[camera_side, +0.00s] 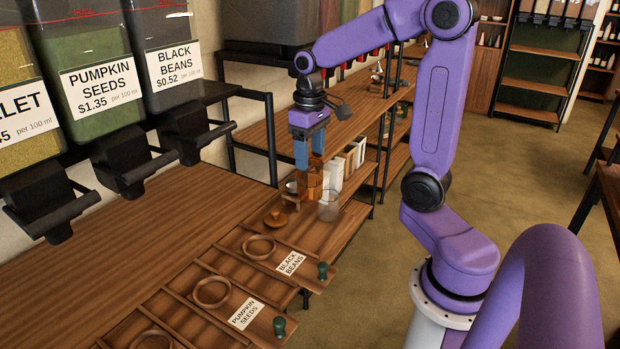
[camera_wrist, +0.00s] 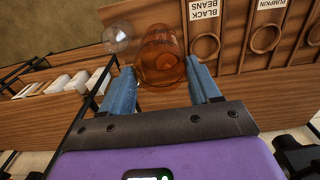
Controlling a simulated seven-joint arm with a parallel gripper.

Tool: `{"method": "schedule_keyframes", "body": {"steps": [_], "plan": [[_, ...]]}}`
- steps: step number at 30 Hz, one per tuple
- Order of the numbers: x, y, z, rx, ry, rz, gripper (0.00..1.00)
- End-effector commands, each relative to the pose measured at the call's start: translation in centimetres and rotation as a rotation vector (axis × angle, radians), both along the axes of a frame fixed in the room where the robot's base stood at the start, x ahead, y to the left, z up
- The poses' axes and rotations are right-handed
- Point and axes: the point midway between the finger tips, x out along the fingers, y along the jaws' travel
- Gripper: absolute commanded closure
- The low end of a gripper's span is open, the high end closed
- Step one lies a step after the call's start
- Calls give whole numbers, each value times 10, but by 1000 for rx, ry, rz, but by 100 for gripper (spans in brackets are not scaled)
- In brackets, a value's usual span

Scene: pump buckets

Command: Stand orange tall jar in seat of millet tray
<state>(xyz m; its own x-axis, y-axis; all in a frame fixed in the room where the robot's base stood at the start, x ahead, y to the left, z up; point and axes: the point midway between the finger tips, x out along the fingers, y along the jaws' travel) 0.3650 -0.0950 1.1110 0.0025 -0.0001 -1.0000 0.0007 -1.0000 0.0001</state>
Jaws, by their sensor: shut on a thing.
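The orange tall jar (camera_side: 316,180) is see-through, and my gripper (camera_side: 310,166) is shut on it, with a blue finger on each side. In the wrist view the jar (camera_wrist: 160,62) stands out between the fingertips (camera_wrist: 162,84). The jar looks upright near the far end of the counter; I cannot tell whether it touches the surface. A third tray with a ring seat (camera_side: 152,338) is cut by the bottom edge of the side view, in line with the millet bin; its label is not visible. No jar shows in that ring.
A clear jar (camera_side: 328,208) stands beside the orange jar. A small orange-brown dish (camera_side: 275,218) lies nearby. The black beans tray (camera_side: 259,246) and pumpkin seeds tray (camera_side: 212,291) have empty rings and green knobs. Dispensers with black spouts (camera_side: 200,134) overhang the counter (camera_side: 110,225).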

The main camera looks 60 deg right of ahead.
Motion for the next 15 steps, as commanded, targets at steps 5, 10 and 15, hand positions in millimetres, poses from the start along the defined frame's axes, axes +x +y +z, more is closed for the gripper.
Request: {"method": "schedule_keyframes", "body": {"steps": [5, 10, 15], "plan": [[1, 0, 37, 0, -3, -1, 65], [12, 14, 52, 0, 2, 34, 65], [35, 44, 56, 0, 3, 105, 65]]}}
